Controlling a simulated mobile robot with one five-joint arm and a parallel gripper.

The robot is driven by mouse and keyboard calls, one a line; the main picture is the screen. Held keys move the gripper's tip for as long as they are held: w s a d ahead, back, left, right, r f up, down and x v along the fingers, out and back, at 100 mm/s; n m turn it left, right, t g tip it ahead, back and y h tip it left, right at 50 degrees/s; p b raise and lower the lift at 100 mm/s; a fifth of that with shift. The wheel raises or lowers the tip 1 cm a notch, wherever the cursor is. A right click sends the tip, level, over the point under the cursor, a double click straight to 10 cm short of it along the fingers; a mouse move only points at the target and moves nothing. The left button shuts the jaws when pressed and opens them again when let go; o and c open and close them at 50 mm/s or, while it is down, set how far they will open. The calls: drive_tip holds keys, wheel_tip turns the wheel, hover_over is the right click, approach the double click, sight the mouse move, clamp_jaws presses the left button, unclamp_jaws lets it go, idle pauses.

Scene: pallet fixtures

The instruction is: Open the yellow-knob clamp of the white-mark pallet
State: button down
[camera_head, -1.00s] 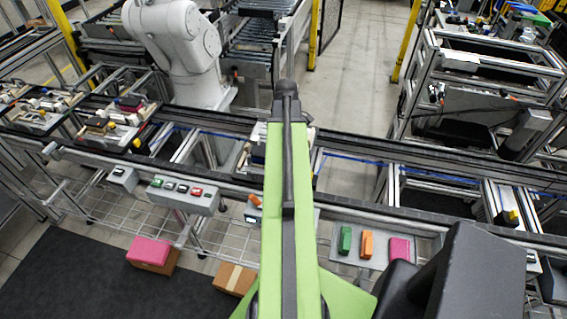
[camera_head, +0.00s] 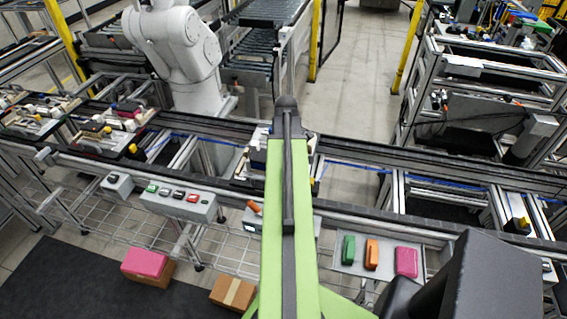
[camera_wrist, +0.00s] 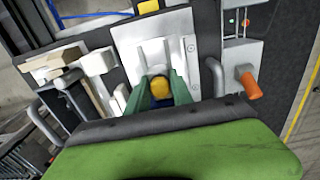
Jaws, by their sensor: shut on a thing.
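In the wrist view the yellow knob (camera_wrist: 160,86) sits between the two green fingers of my gripper (camera_wrist: 161,82), which is shut on it. A dark blue part shows just below the knob. A silver plate with pale upright parts (camera_wrist: 184,28) lies beyond the fingers. In the head view my green arm covers the gripper and most of the pallet (camera_head: 256,158), so the knob is hidden there. I cannot make out a white mark or whether the clamp is open.
A grey box with an orange handle (camera_wrist: 249,84) is close on the right in the wrist view. Pale blocks (camera_wrist: 55,62) stand on the left. In the head view a button panel (camera_head: 178,203) and a tray of coloured blocks (camera_head: 335,266) flank my arm along the conveyor.

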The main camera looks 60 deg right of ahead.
drive_tip(key=shift+s, duration=0.2)
idle(0.3)
drive_tip(key=shift+s+d, duration=0.25)
drive_tip(key=shift+s, duration=0.35)
drive_tip(key=shift+s+d, duration=0.2)
drive_tip(key=shift+s, duration=0.35)
drive_tip(key=c, duration=1.3)
unclamp_jaws()
drive_tip(key=shift+r, duration=0.1)
wheel_tip(320, 180, up, 8)
drive_tip(key=p, duration=0.8)
